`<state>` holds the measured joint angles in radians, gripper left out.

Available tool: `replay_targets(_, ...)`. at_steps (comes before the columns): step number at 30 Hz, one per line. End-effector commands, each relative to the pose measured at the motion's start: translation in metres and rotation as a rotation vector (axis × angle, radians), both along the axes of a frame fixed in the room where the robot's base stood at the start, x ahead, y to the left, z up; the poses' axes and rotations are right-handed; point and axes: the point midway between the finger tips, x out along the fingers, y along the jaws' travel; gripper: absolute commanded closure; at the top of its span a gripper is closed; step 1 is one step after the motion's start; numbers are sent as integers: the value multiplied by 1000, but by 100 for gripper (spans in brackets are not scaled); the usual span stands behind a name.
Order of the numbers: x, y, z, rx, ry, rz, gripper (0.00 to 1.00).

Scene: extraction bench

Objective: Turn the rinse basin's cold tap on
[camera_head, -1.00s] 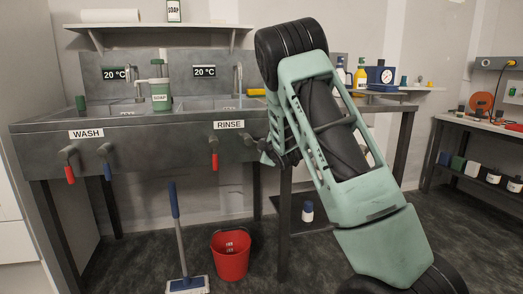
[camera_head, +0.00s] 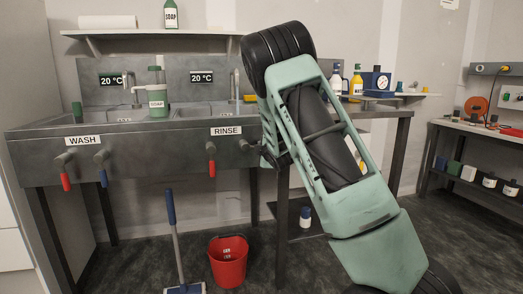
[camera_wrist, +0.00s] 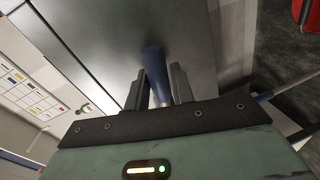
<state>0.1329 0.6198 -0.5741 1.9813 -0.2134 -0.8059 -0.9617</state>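In the wrist view a blue tap handle (camera_wrist: 152,62) stands between the two fingers of my gripper (camera_wrist: 159,82). The fingers lie close along both its sides, with no clear gap, and look shut on it. In the head view my arm hides this handle and my gripper. The RINSE sign (camera_head: 226,131) is on the basin front, left of my arm. The rinse basin's red-handled tap (camera_head: 212,163) hangs down below the sign.
The wash basin's red (camera_head: 66,180) and blue (camera_head: 103,176) taps hang at the left. A mop (camera_head: 174,235) and a red bucket (camera_head: 228,262) stand on the floor below. A soap dispenser (camera_head: 157,100) stands on the basin top.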

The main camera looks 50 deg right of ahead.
Motion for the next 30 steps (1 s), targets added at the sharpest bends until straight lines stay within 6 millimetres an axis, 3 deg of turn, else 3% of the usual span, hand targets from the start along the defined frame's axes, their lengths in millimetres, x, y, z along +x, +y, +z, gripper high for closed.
replay_targets(2,0,0,0,-1,0,0,57)
replay_targets(14,-7,4,3,1,-2,-1,57)
replay_targets(20,-37,21,11,3,-3,-1,57)
replay_targets(30,-106,60,27,2,-2,-1,57)
